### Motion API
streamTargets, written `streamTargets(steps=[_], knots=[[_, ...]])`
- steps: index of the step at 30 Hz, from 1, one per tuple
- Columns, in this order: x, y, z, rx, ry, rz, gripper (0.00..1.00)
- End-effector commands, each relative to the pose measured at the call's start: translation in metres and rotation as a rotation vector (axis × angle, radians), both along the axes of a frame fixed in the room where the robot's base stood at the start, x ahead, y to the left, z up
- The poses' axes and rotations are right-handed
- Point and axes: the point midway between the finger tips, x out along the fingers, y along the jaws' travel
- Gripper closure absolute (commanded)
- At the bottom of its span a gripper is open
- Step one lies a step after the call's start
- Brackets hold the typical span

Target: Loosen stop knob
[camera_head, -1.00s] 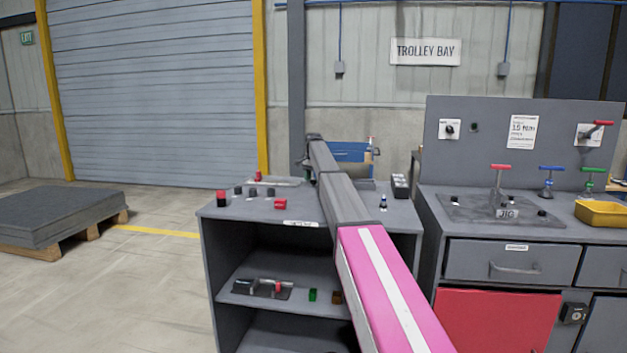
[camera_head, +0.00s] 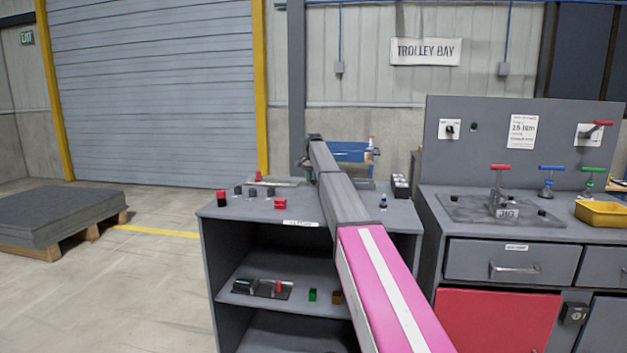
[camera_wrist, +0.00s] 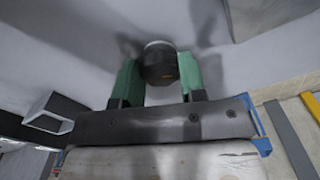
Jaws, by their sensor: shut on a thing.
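I cannot tell from this view how far the knob is turned. In the head view, my pink and grey arm reaches over the grey shelf unit, and the knob and fingertips cannot be made out there.
A pallet (camera_head: 62,217) lies left, with clear floor between.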

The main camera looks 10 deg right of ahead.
Motion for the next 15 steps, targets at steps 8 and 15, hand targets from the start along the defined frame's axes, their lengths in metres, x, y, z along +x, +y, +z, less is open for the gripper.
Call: streamTargets(steps=[8,15], knots=[[-0.0002,-0.0004,0.0002,0.000,0.000,0.242,0.86],[-0.0004,-0.0010,0.0002,0.000,0.000,0.471,0.86]])
